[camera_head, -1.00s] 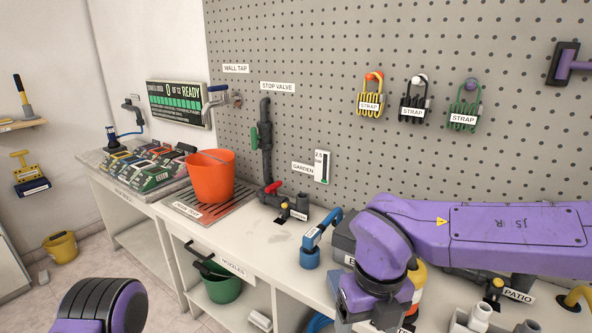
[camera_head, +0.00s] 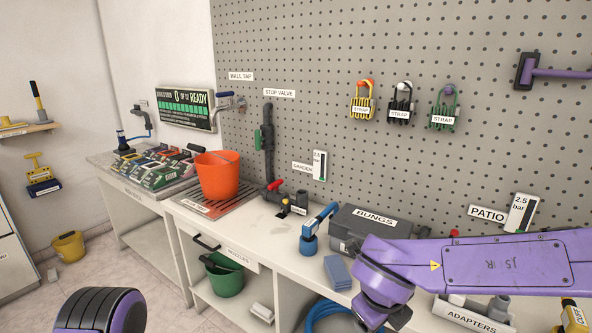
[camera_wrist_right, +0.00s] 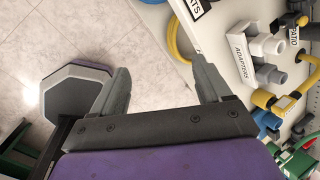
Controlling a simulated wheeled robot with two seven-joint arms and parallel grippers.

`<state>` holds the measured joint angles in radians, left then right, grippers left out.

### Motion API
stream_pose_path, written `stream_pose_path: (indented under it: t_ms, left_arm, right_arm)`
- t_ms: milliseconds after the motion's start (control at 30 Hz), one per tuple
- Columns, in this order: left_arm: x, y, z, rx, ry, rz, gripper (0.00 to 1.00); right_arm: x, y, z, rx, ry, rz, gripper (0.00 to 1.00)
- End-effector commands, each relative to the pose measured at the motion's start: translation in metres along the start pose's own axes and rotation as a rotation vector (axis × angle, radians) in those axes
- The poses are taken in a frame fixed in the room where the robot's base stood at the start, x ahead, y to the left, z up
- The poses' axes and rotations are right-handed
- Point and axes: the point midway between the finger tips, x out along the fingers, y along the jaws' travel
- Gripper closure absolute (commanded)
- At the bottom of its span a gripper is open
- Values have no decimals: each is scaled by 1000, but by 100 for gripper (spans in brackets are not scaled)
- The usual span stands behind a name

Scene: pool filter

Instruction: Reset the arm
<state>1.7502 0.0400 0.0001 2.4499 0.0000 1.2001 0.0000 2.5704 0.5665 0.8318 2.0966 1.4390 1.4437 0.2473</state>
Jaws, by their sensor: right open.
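My right gripper (camera_wrist_right: 158,68) is open and empty in the right wrist view, its two dark fingers spread over the pale floor beside the bench edge. In the head view my purple right arm reaches in from the right over the front of the bench, and its fingers are out of sight below the frame. Only a rounded purple and black part of my left arm shows at the bottom left of the head view. The left gripper is not in view.
Near my right arm are the grey bungs box (camera_head: 372,229), a blue block (camera_head: 337,272), and the adapters tray (camera_head: 462,316), which also shows in the wrist view (camera_wrist_right: 240,58). An orange bucket (camera_head: 218,176) stands further left. The floor at left is mostly clear.

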Motion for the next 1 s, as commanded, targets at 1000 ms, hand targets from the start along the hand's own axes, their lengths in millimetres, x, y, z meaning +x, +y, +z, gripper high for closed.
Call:
stream_pose_path:
  t_ms: [1000]
  left_arm:
    - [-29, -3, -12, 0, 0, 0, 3]
  right_arm:
    - [239, 91, -325, -2005, 107, 36, 23]
